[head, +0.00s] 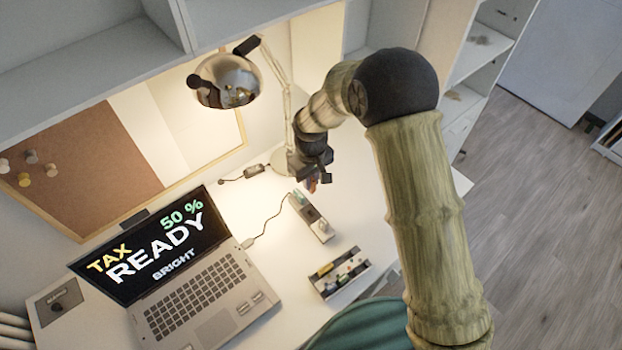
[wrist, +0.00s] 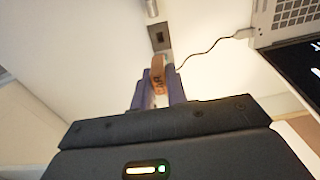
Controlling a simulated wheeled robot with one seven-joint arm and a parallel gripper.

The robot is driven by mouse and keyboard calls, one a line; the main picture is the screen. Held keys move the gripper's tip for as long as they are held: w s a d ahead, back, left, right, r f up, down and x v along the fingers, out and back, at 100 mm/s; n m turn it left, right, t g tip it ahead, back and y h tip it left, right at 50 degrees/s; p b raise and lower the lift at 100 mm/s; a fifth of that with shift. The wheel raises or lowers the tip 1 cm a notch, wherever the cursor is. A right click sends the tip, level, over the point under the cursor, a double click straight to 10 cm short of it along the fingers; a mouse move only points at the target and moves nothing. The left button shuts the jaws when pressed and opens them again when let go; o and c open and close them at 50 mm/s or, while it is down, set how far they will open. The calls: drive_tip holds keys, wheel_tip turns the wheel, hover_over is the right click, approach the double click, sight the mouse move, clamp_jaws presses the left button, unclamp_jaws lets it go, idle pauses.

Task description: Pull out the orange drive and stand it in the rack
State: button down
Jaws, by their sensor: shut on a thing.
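The orange drive (wrist: 157,72) is between the two purple fingers of my gripper (wrist: 158,92) in the wrist view. The gripper is shut on it. In the head view my gripper (head: 314,183) is by the far end of a grey hub (head: 317,224), with a small orange patch of the drive (head: 312,187) showing. The hub also shows just beyond the drive in the wrist view (wrist: 159,37). I cannot tell whether the drive still touches the hub. The rack (head: 326,288), with several small coloured pieces in it, lies nearer on the desk.
An open laptop (head: 205,305) stands left of the hub, joined to it by a thin dark cable (head: 272,229). A lamp (head: 228,80) rises behind my gripper. The white desk right of the hub is clear. A cork board (head: 80,140) is at the back left.

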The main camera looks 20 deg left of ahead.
drive_tip(key=shift+r+p, duration=0.3)
drive_tip(key=shift+r, duration=0.25)
